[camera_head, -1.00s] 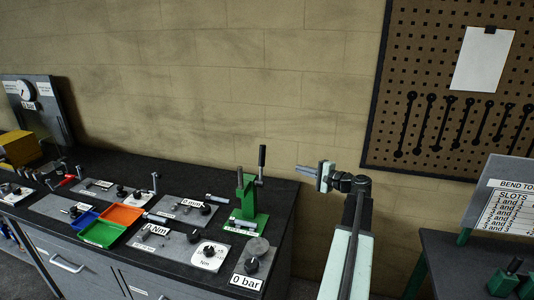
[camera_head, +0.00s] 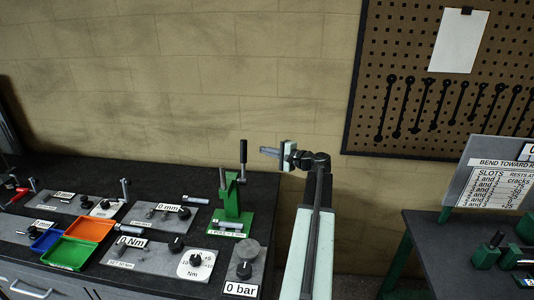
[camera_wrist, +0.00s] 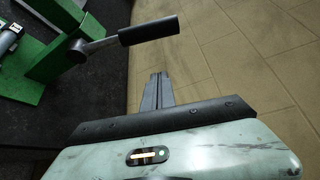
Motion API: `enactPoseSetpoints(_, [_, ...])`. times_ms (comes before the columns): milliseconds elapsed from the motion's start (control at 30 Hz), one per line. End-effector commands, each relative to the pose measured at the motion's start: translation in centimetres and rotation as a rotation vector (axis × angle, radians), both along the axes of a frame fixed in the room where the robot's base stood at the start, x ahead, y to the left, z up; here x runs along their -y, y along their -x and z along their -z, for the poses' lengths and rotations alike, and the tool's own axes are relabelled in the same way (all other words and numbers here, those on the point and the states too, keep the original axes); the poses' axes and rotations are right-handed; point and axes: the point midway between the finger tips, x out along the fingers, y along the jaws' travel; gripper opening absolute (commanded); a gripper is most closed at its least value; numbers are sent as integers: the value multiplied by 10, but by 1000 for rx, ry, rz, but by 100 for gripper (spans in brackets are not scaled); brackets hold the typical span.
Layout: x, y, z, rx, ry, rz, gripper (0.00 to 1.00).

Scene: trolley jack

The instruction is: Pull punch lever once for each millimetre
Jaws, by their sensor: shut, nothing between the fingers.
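The green punch (camera_head: 232,208) stands on the dark bench near its right end. Its lever (camera_head: 243,152) rises with a black grip at the top. My gripper (camera_head: 264,151) is shut and empty, just right of the grip in the head view, with a small gap seen between them. In the wrist view the lever's black grip (camera_wrist: 148,30) lies beyond and left of my shut fingers (camera_wrist: 158,88), apart from them. The green punch frame (camera_wrist: 55,45) is at upper left there. A display plate (camera_head: 168,207) left of the punch reads 0 mm.
Plates reading 0 Nm (camera_head: 131,241) and 0 bar (camera_head: 240,289) sit near the punch. Orange (camera_head: 89,228) and green (camera_head: 69,254) trays lie at left. A second table (camera_head: 440,240) with a slots sign stands at right. A wall is behind the bench.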

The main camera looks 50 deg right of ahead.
Motion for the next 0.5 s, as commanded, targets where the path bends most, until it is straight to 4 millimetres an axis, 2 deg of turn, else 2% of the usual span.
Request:
enactPoseSetpoints(100, [0,-29,5,0,0,-4,0])
enactPoseSetpoints(267, [-2,-62,9,0,0,-4,0])
enactPoseSetpoints(333, [-20,-51,1,0,1,-3,0])
enactPoseSetpoints(500, [-38,-46,-3,0,0,-4,0])
